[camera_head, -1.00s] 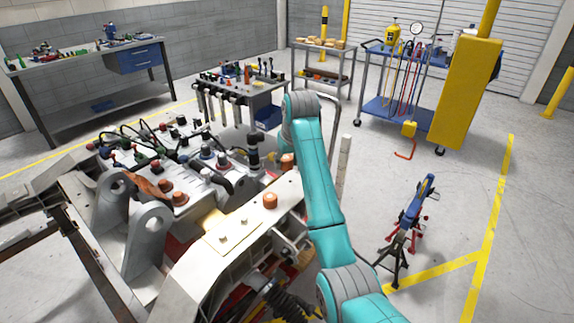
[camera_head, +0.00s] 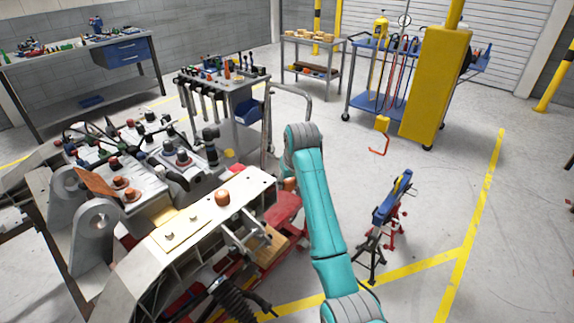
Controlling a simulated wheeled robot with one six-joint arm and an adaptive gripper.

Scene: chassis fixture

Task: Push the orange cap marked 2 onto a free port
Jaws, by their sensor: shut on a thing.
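My teal arm (camera_head: 322,205) rises at the middle, right of the pale chassis fixture (camera_head: 190,235). My gripper is not visible; the arm hides whatever is at its far end. A small copper-orange piece (camera_head: 290,184) shows at the arm's left edge; I cannot tell what it is. An orange dome (camera_head: 222,197) sits on the chassis beam. Smaller orange pieces (camera_head: 120,181) sit farther left, near ports with red and blue rings (camera_head: 183,156). No number is readable, so I cannot tell which piece is the cap marked 2, or which port is free.
A tool cart (camera_head: 225,90) stands behind the chassis. A workbench (camera_head: 75,62) is at the back left, a shelf (camera_head: 312,65) and blue trolley (camera_head: 365,103) at the back. A yellow post (camera_head: 432,85) and blue stand (camera_head: 393,200) are right. The right floor is mostly clear.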

